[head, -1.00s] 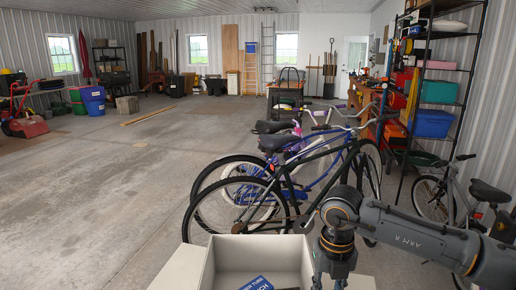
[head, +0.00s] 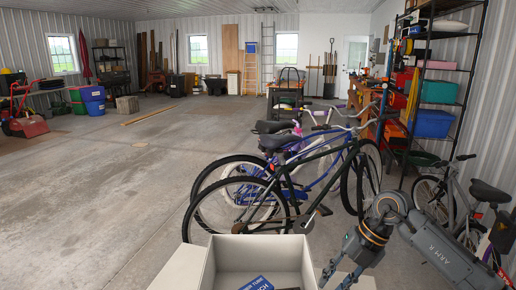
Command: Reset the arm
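My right arm (head: 445,258), marked "ARM R", comes in from the lower right. My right gripper (head: 336,278) points down at the bottom edge, just right of the open white box. Its two fingers are spread apart with nothing seen between them; the tips are at or near the picture's edge. My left arm and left gripper are not in view.
The white box (head: 208,266) holds a blue item with white lettering (head: 257,284) and a dark item. Several bicycles (head: 290,185) stand just ahead. A shelf rack (head: 440,90) lines the right wall. The concrete floor (head: 110,190) at left is clear.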

